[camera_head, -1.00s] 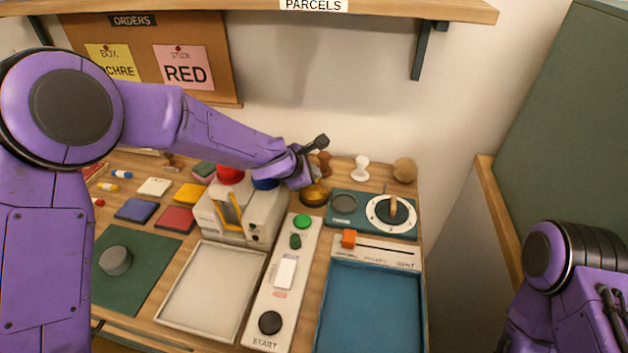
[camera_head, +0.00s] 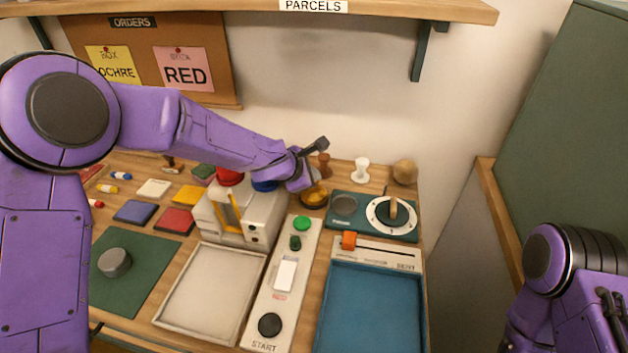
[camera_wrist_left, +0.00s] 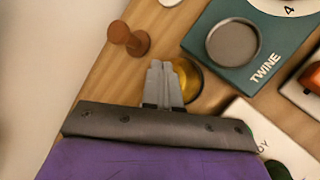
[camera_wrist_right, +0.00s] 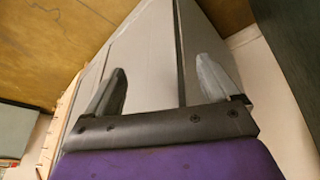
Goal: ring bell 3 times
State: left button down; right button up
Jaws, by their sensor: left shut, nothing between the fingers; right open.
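The bell (camera_head: 314,197) is a small brass-coloured dome on the table, left of the green twine device. In the left wrist view the bell (camera_wrist_left: 188,80) is partly hidden behind the fingers of my left gripper (camera_wrist_left: 162,82). Those fingers are shut with nothing between them. They overlap the bell in that view; I cannot tell whether they touch it. In the head view my left gripper (camera_head: 312,183) is over the bell. My right gripper (camera_wrist_right: 155,85) is open and empty, away from the table's objects; its fingers are outside the head view.
A brown stamp (camera_head: 323,165) and a white stamp (camera_head: 361,169) stand behind the bell. The twine device (camera_head: 345,222) is to its right. A white machine (camera_head: 262,215) with red and blue tops is to its left. A long START panel (camera_head: 262,300) lies in front.

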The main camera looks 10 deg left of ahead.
pick_arm(q)
jog(key=shift+r+p, duration=0.5)
jog(key=shift+r, duration=0.35)
notch_tip(320, 180, up, 5)
jog(key=p, duration=0.4)
jog(key=shift+p, duration=0.4)
